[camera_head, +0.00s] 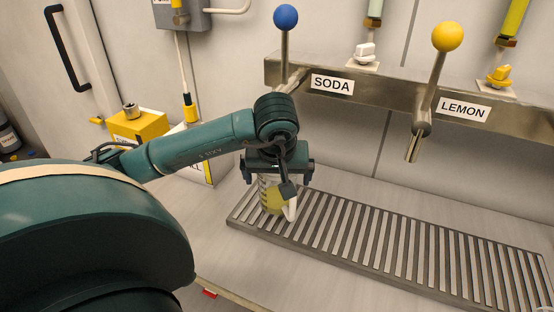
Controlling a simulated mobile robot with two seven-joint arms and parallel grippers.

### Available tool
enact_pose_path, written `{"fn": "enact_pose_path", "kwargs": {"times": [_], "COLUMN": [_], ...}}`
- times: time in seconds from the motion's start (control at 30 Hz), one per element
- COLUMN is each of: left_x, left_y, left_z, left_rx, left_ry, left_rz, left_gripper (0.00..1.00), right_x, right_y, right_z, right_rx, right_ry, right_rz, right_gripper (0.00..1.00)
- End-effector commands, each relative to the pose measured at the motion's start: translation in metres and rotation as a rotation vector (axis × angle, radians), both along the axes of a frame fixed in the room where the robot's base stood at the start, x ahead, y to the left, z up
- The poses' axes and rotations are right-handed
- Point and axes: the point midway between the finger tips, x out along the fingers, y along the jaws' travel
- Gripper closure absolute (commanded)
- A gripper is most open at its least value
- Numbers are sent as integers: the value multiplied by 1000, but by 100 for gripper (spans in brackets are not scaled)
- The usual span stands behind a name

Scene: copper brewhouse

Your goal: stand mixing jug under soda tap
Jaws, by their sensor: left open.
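The mixing jug (271,197) is clear with a white handle and holds some yellowish liquid. It stands upright at the left end of the slatted drip tray (385,250), below the soda tap (286,45) with the blue ball. The label SODA is beside that tap, and its spout is hidden behind my arm. My left gripper (278,178) is directly over the jug, open, with its fingers at either side of the jug's top. The jug's rim is mostly hidden by the gripper. My right gripper is not in view.
The lemon tap (433,75) with a yellow ball hangs from the same steel rail (380,88), right of the soda tap. A yellow box (138,126) stands behind my left arm. The right part of the drip tray is clear.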

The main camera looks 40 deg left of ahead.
Motion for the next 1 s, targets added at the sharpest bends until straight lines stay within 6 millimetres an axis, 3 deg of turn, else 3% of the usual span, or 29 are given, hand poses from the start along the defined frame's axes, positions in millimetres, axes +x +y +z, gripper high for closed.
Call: {"fn": "enact_pose_path", "kwargs": {"times": [0.3, 0.4, 0.63, 1.0], "left_x": [-19, -25, -31, -33], "left_y": [-16, -20, -26, -27], "left_z": [70, 84, 101, 102], "left_rx": [4, 4, 1, 1], "left_ry": [-7, -7, -4, -1], "left_rz": [-3, -2, -2, -1], "left_gripper": [0, 0, 0, 0], "right_x": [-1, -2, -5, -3], "right_y": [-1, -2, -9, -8], "right_z": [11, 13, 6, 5], "right_rx": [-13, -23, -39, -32], "right_ry": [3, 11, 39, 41], "right_rz": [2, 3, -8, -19], "right_gripper": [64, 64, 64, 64]}}
